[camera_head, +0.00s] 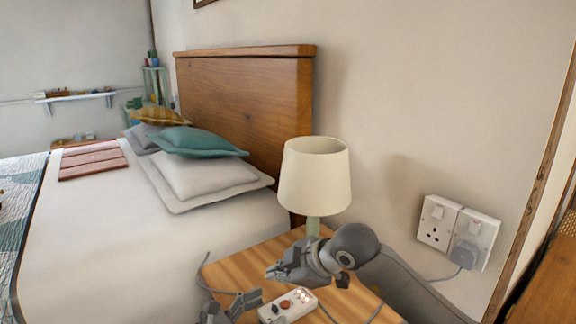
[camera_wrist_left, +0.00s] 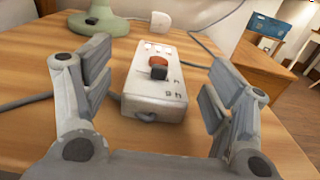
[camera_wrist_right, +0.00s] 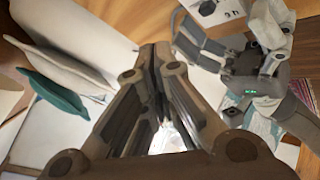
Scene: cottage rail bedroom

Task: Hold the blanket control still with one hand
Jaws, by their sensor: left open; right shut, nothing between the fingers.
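The blanket control (camera_head: 288,305) is a white box with a red-brown and dark knob, lying on the wooden bedside table (camera_head: 232,272). In the left wrist view the control (camera_wrist_left: 155,95) lies between the spread fingers of my left gripper (camera_wrist_left: 152,100), with a gap on each side. In the head view my left gripper (camera_head: 232,304) is low, at the control's left. My right gripper (camera_head: 275,272) is shut and empty, raised above and behind the control. The right wrist view shows its closed fingers (camera_wrist_right: 158,60) and part of the control (camera_wrist_right: 210,10) at the top.
A lamp (camera_head: 315,178) stands on the table behind my right gripper. Cords (camera_head: 330,315) run over the table. The bed (camera_head: 100,235) with pillows is at the left. Wall sockets (camera_head: 458,232) with a plug are at the right.

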